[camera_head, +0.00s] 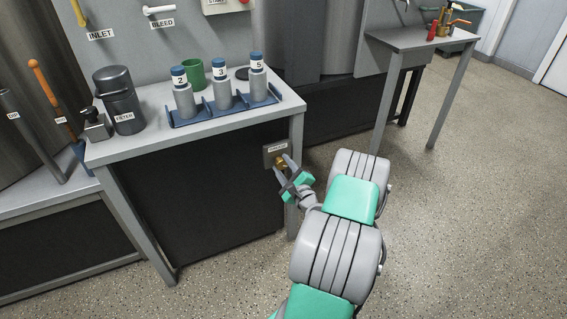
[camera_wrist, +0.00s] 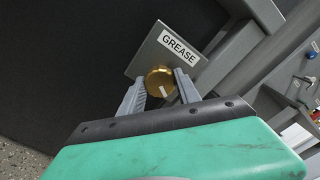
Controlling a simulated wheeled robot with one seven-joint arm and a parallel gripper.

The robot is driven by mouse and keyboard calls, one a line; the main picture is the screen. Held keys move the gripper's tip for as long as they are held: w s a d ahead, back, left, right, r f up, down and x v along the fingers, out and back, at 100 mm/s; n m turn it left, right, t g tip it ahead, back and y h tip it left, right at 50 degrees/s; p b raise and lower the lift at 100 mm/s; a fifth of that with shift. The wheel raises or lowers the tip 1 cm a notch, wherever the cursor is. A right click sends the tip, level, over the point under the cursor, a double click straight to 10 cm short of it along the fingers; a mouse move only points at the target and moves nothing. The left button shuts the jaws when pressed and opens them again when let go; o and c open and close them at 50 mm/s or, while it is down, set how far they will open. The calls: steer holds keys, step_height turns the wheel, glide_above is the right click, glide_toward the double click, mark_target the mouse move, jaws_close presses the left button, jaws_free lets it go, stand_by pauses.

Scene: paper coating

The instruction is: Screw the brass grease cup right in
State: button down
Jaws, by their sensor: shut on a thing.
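The brass grease cup (camera_wrist: 160,80) sits at a grey plate labelled GREASE (camera_wrist: 150,54) on the side of the bench. In the head view the cup (camera_head: 281,163) is a small brass spot below the label. My gripper (camera_wrist: 160,87) has one finger on each side of the cup and is shut on it. The gripper also shows in the head view (camera_head: 284,167), reaching the plate from the lower right. A pale mark shows on the cup's face. The cup's thread is hidden.
The bench top (camera_head: 215,128) carries a blue rack (camera_head: 225,113) with numbered bottles, a green cup (camera_head: 194,75) and a dark FILTER canister (camera_head: 119,101). A bench leg (camera_head: 297,170) stands close to the plate. A side table (camera_head: 411,38) with tools stands at the upper right. The floor at right is open.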

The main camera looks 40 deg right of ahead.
steer(key=m+p, duration=0.3)
steer(key=m, duration=0.3)
steer(key=m+p, duration=0.1)
steer(key=m, duration=0.4)
steer(key=shift+m+p, duration=0.3)
steer(key=shift+m, duration=0.1)
steer(key=shift+f, duration=0.1)
steer(key=c, duration=0.9)
jaws_free()
steer(key=shift+o, duration=0.2)
steer(key=shift+s, duration=0.1)
steer(key=b+v, duration=0.3)
steer(key=v, duration=0.4)
steer(key=shift+s, duration=0.35)
